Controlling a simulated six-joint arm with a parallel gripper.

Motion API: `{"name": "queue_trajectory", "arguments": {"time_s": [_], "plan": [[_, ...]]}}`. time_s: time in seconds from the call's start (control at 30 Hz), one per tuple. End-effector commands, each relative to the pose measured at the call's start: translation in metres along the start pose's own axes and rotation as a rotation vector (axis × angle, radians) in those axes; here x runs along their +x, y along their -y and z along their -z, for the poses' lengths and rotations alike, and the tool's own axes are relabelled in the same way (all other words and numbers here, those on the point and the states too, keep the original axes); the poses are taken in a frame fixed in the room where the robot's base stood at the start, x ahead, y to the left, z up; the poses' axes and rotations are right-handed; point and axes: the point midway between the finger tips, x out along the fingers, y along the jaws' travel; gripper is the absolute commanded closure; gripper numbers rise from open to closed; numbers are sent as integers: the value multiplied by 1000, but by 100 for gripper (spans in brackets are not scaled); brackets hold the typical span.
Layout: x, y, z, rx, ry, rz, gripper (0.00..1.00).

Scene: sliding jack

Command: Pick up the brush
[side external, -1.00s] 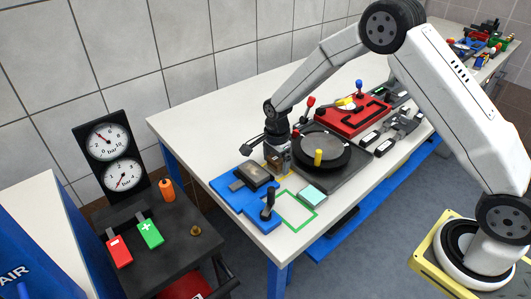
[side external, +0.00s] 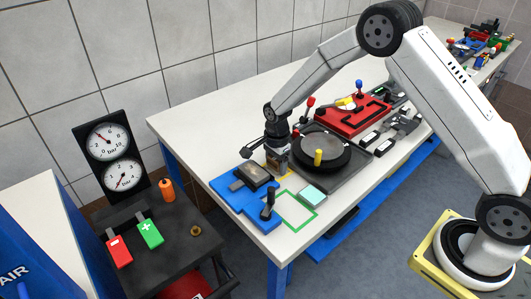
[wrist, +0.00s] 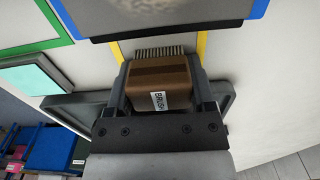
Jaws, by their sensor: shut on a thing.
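In the side view my gripper (side external: 277,160) is low over the table, between the blue fixture and the turntable. It mostly hides the brush there, and I cannot tell whether the brush touches the table.
The blue fixture (side external: 232,200) with a black lever stands left of my gripper, and the black turntable (side external: 345,158) close on its right. A yellow outline (wrist: 202,46) shows beside the bristles. A green outline (side external: 292,222) and a pale teal block (side external: 312,196) lie nearer the front edge.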

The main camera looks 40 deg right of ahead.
Motion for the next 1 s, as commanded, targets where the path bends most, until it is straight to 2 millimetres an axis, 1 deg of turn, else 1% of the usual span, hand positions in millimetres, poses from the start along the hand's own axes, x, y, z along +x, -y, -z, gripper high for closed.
{"name": "queue_trajectory", "arguments": {"time_s": [0.23,0.37,0.53,0.63,0.77,1.0], "plan": [[-1,0,0,0,0,1,89],[-6,0,0,0,0,1,89],[-19,1,0,0,0,3,89],[-32,0,0,0,0,2,89],[-44,-10,0,0,0,1,89],[-71,-33,1,0,0,3,89]]}}
